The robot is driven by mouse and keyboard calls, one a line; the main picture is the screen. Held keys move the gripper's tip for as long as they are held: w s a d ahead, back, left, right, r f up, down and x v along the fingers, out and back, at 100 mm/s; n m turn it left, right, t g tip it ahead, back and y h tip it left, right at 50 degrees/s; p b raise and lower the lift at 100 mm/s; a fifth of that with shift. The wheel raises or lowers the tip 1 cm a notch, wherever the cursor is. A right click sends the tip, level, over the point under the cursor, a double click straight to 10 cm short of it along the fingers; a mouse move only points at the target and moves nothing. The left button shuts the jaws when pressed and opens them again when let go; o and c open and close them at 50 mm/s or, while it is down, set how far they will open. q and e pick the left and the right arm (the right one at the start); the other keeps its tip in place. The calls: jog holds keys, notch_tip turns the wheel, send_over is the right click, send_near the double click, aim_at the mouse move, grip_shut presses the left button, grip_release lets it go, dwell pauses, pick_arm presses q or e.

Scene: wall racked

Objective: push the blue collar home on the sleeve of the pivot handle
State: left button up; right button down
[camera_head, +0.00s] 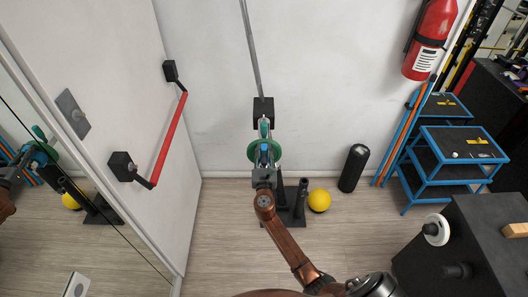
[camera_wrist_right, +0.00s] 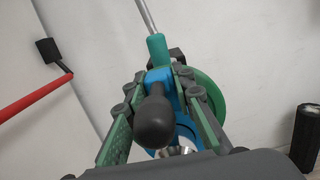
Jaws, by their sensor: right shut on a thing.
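My right gripper (camera_head: 264,166) is at the wall fixture in the middle of the head view. In the right wrist view its green-padded fingers (camera_wrist_right: 160,105) stand on both sides of the blue collar (camera_wrist_right: 160,78) and are shut on it. A black knob (camera_wrist_right: 153,122) on the collar points toward the camera. A blue ring (camera_wrist_right: 184,131) shows below it. The teal sleeve of the pivot handle (camera_wrist_right: 157,48) rises just above the collar, on a grey rod. A green disc (camera_wrist_right: 209,92) is behind. How far the collar sits along the sleeve is hidden. My left gripper is not in view.
A black stand (camera_head: 291,205), yellow ball (camera_head: 319,200) and black cylinder (camera_head: 353,168) are on the floor. Blue steps (camera_head: 425,173) and a dark bench (camera_head: 470,240) are right. A fire extinguisher (camera_head: 428,42) hangs above.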

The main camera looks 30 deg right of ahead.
jog(key=shift+w+d, duration=0.15)
jog(key=shift+w, duration=0.1)
jog(key=c, duration=1.6)
grip_release()
jog(key=v, duration=1.2)
